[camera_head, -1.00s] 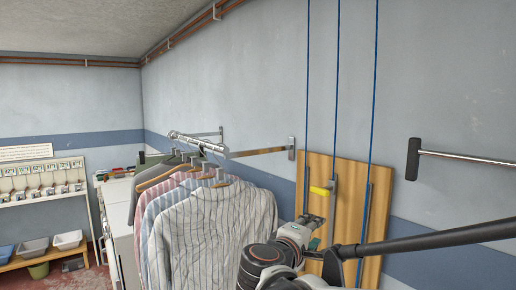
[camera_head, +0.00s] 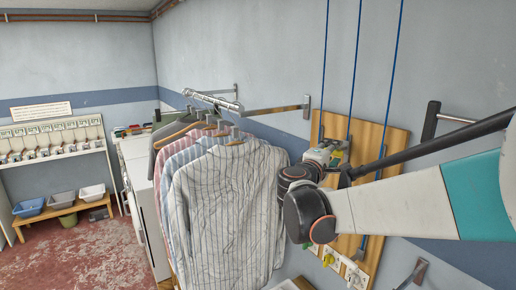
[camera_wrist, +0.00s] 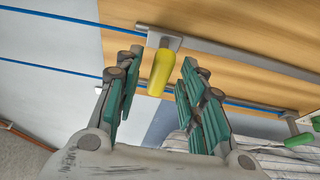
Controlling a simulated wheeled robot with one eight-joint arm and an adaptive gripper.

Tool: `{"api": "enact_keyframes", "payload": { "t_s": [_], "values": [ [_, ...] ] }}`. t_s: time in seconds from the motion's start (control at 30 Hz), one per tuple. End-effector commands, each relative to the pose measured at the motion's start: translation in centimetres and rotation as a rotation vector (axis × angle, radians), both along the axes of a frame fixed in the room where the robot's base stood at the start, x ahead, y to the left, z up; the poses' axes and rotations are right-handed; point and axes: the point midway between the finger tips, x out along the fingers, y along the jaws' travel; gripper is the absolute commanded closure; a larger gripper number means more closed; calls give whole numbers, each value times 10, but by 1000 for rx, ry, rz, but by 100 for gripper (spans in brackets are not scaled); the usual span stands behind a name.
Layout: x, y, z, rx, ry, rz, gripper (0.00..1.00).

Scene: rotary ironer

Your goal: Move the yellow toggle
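In the wrist view a yellow toggle (camera_wrist: 159,73) sticks out from a grey metal bracket (camera_wrist: 160,39) on the wooden board (camera_wrist: 235,25). My gripper (camera_wrist: 161,60) is open, with one green-padded finger on each side of the toggle. Gaps show between the toggle and both fingers, so it is not gripped. In the head view my gripper (camera_head: 331,150) is in front of the upper part of the wooden board (camera_head: 394,137), and it and my arm hide the yellow toggle there.
Blue cords (camera_head: 357,60) run down the wall to the board. Striped shirts (camera_head: 228,205) hang on a rail just left of my arm. A metal wall bar (camera_head: 275,110) is above them. A green-tipped handle (camera_wrist: 298,140) shows at the wrist view's right. Lower fittings (camera_head: 330,258) sit on the board.

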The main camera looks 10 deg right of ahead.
Motion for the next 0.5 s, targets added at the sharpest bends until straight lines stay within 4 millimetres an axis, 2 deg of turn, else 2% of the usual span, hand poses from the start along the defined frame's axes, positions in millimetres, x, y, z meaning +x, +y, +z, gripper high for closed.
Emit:
{"api": "enact_keyframes", "payload": {
  "t_s": [0.2, 0.5],
  "values": [
    [11, -12, 0, 0, 0, 0, 63],
    [11, -13, 0, 0, 0, 0, 63]
  ]
}}
